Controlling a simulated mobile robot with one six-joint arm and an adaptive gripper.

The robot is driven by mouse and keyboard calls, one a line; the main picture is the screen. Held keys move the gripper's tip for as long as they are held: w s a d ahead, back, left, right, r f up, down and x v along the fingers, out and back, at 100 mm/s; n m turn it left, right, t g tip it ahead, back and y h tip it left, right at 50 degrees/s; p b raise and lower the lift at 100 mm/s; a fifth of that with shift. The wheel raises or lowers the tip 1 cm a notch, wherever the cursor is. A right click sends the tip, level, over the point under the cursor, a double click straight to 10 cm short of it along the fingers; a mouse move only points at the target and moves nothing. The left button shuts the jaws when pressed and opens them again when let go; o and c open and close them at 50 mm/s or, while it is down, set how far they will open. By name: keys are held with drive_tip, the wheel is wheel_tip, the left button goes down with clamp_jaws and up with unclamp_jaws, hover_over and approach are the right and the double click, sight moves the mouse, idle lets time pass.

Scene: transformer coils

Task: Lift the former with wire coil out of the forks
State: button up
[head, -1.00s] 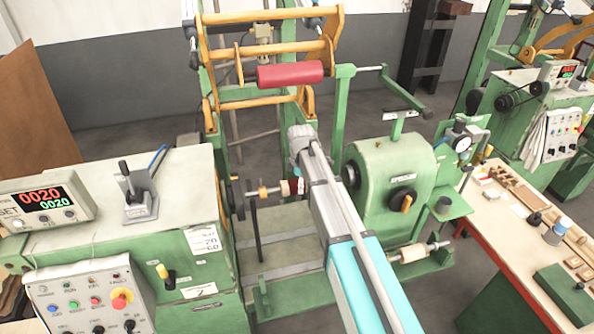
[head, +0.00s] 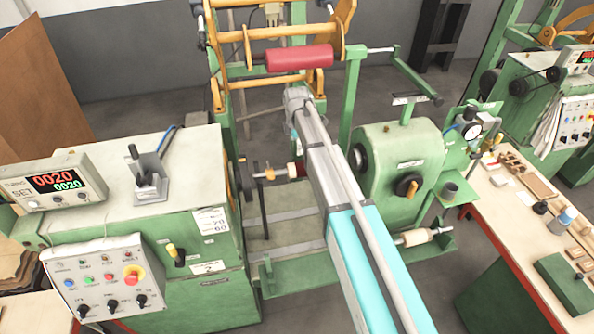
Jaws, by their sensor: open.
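The former with wire coil (head: 293,170) is only partly visible, as a small dark red and pale piece on the spindle line between the green machine's left housing and its right-hand head. My arm crosses in front of it and hides its right side. I cannot make out the forks or how the former sits in them. An orange-tan collar (head: 269,174) is just left of it on the same line. My gripper does not show; my arm's far joint is above and beyond the former in the picture, and what hangs below it is hidden.
The green right-hand head (head: 400,160) stands close right of my arm. A red roller (head: 299,57) on an orange frame is above and behind. A pale roller (head: 417,237) lies low at right. A control box (head: 108,277) and a workbench (head: 500,215) flank the machine.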

sight(297, 164)
drive_tip(key=shift+f+b, duration=3.9)
drive_tip(key=shift+f, duration=0.25)
drive_tip(key=shift+d+f+b, duration=0.15)
drive_tip(key=shift+f+b, duration=2.45)
drive_tip(key=c, duration=1)
